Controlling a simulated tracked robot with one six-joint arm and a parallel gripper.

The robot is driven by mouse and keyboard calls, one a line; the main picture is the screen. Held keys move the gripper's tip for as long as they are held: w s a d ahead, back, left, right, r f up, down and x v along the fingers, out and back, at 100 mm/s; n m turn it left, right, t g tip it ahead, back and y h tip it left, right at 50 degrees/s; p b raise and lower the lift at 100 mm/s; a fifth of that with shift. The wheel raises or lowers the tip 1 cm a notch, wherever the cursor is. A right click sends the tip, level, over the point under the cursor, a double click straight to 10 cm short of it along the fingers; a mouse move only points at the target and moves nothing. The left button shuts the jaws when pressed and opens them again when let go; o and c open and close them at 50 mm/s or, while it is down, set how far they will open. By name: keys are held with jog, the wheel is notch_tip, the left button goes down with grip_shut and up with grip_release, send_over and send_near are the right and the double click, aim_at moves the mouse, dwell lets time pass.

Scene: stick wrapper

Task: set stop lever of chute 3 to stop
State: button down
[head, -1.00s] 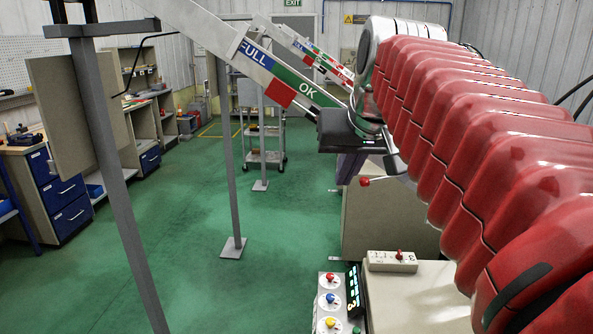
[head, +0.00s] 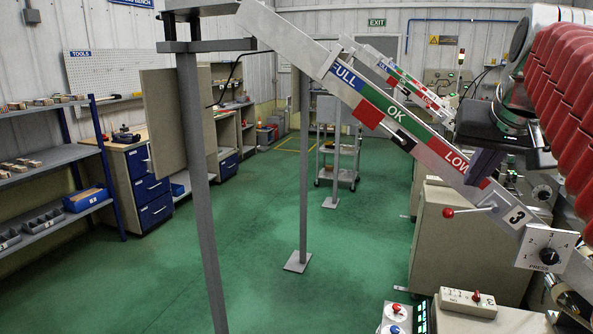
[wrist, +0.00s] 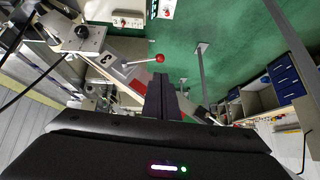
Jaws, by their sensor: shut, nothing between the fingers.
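The stop lever of chute 3 (head: 468,211) is a thin metal rod with a red ball, pointing left from the chute's lower part. In the wrist view its red ball (wrist: 159,58) is just beyond my fingers. Chute 3 (head: 405,120) slopes down to the right with FULL, OK and LOW bands and a plate marked 3 (head: 517,216). My gripper (head: 476,181) is shut and empty, its dark fingers in front of the LOW band in the head view. In the wrist view the shut fingers (wrist: 161,80) point toward the lever area, apart from the ball.
A PRESS dial (head: 549,256) sits right of the plate. A beige cabinet (head: 455,245) stands under the chute, and a small switch box (head: 467,302) is at the front. A grey post (head: 203,200) stands left.

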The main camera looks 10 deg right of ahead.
aim_at(449, 216)
jog(key=x, duration=1.3)
jog(key=shift+w+f, duration=0.1)
jog(key=shift+f, duration=0.05)
jog(key=shift+f, duration=0.95)
jog(key=shift+r, duration=0.15)
jog(key=shift+r, duration=0.65)
jog(key=shift+r, duration=0.1)
jog(key=a+v, duration=0.1)
jog(key=v, duration=1.2)
jog(key=shift+w+a+r, duration=0.2)
jog(key=shift+a+r, duration=0.05)
jog(key=shift+a, duration=0.25)
